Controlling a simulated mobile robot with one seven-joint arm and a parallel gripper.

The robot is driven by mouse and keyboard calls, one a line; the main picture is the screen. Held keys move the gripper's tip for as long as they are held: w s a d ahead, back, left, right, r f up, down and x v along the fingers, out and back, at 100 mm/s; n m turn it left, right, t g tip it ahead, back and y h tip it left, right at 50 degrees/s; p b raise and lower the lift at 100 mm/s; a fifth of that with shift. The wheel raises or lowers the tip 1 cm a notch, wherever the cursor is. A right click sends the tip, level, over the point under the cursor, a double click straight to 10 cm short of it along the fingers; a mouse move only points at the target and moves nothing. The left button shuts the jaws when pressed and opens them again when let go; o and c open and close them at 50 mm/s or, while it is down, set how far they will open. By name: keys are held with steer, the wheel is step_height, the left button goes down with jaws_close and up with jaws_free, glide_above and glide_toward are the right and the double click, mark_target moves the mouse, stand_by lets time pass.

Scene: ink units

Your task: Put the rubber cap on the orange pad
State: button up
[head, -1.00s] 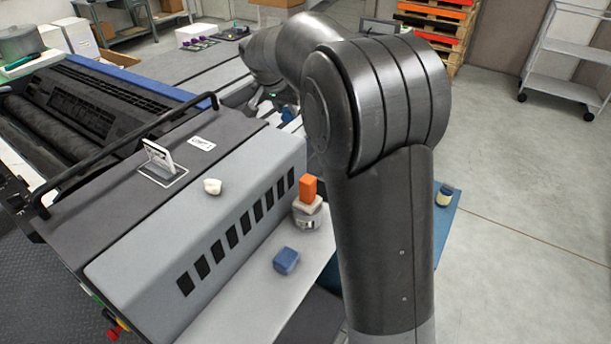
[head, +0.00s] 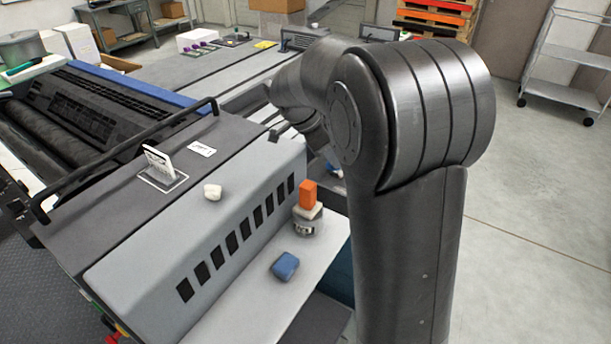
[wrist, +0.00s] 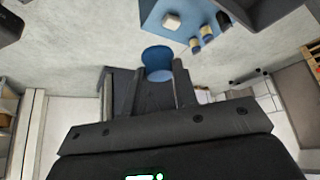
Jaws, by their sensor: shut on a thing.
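In the head view my arm fills the right middle, and my gripper is hidden behind it. In the wrist view my gripper (wrist: 146,92) points out over the floor. No flat orange pad is clear. An orange block (head: 308,194) stands on a pale-lidded jar (head: 305,222) on the machine's side shelf.
A blue block (head: 285,266) lies on the pale shelf (head: 245,305). A small white lump (head: 212,192) rests on the grey machine cover (head: 150,262). In the wrist view a blue surface (wrist: 182,32) holds a white block (wrist: 171,21) and small jars.

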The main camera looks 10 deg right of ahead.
steer(key=w+a+f, duration=0.1)
steer(key=a, duration=0.1)
steer(key=w+a+f, duration=0.2)
steer(key=a+f, duration=0.1)
steer(key=shift+w+a, duration=0.2)
steer(key=shift+a, duration=0.1)
steer(key=shift+f, duration=1.9)
steer(key=shift+f, duration=0.15)
steer(key=o, duration=0.9)
steer(key=shift+o, duration=0.2)
